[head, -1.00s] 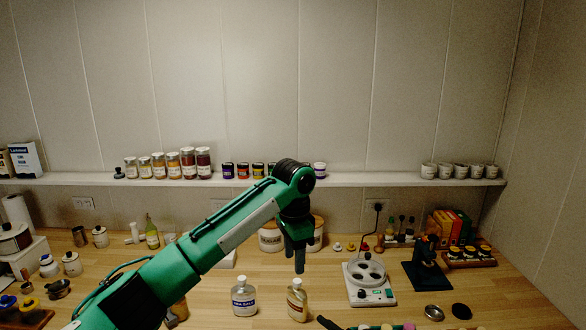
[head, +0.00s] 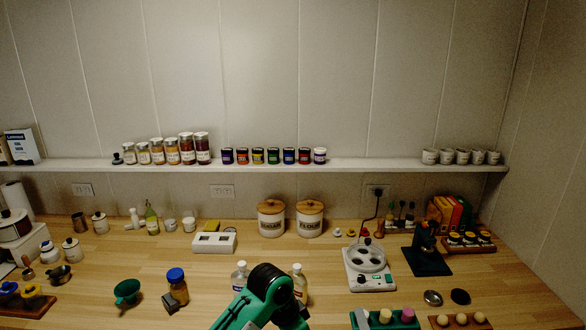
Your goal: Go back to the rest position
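My green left arm (head: 250,304) shows at the bottom centre of the head view. Its dark joint is uppermost, in front of the two labelled bottles, and partly covers the sea salt bottle (head: 240,273) and the bottle to its right (head: 299,279). Both bottles stand on the wooden counter. The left gripper is out of the picture, below the lower edge or behind the arm, so whether it is open or shut does not show. My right arm and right gripper are not in view.
The sugar canister (head: 271,219), flour canister (head: 310,220) and white appliance (head: 369,268) stand on the counter (head: 330,254). A green tray (head: 396,323) is right. A shelf (head: 380,165) runs behind.

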